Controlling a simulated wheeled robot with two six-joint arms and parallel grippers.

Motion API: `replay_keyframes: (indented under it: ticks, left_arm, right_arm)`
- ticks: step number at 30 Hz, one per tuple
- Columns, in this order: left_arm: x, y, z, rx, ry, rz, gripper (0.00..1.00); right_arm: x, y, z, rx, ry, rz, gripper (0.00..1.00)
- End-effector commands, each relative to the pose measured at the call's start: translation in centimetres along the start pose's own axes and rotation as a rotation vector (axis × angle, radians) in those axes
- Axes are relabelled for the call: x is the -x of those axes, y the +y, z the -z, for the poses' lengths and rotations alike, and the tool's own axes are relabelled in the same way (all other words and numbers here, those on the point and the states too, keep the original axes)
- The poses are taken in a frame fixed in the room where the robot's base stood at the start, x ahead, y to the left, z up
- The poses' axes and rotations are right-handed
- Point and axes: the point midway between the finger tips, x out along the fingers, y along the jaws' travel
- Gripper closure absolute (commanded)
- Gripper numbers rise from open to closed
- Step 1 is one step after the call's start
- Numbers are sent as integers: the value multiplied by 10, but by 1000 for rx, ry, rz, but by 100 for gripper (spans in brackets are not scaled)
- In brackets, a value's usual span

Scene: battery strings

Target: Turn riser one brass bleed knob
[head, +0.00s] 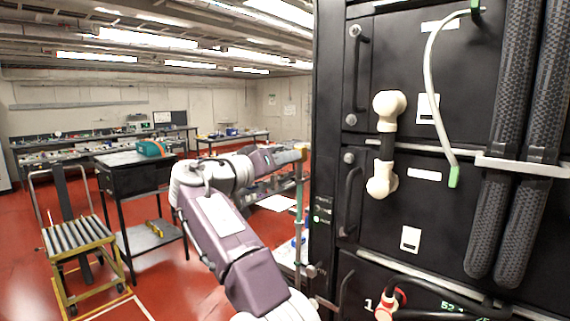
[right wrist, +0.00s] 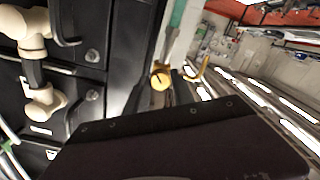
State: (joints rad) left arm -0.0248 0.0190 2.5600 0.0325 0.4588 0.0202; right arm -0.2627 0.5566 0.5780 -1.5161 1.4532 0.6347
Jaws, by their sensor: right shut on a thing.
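The brass bleed knob (head: 302,148) sits at the top of a thin upright riser pipe (head: 299,195) beside the black cabinet's left edge. In the right wrist view the knob (right wrist: 160,78) is a round yellow piece at the end of the teal-banded riser (right wrist: 175,32). My right gripper (head: 291,154) reaches the knob from the left and is shut on it. In the right wrist view the dark gripper body hides most of the jaws. My left gripper is in neither view.
A black battery cabinet (head: 330,95) with cream pipe fittings (head: 389,104), handles and thick black hoses (head: 515,130) fills the right. A black cart (head: 135,170) and a roller stand (head: 78,237) stand on the red floor at left. Workbenches line the back.

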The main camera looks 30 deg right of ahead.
Motion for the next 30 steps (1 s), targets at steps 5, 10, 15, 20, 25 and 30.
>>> replay_keyframes:
  ticks: [5,10,15,20,25,30]
  left_arm:
    - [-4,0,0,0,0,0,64]
    - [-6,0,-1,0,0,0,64]
    - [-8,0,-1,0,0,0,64]
    - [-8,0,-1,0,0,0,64]
    - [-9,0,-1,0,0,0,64]
    - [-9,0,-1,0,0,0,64]
  right_arm:
    - [0,-1,-2,-164,-2,0,100]
    - [0,-2,-1,-319,-2,0,100]
    - [0,-2,-1,-456,-2,0,100]
    - [0,-2,-1,-560,-2,0,100]
    - [0,-2,-1,-639,-2,0,100]
    - [0,-2,0,-685,-3,1,100]
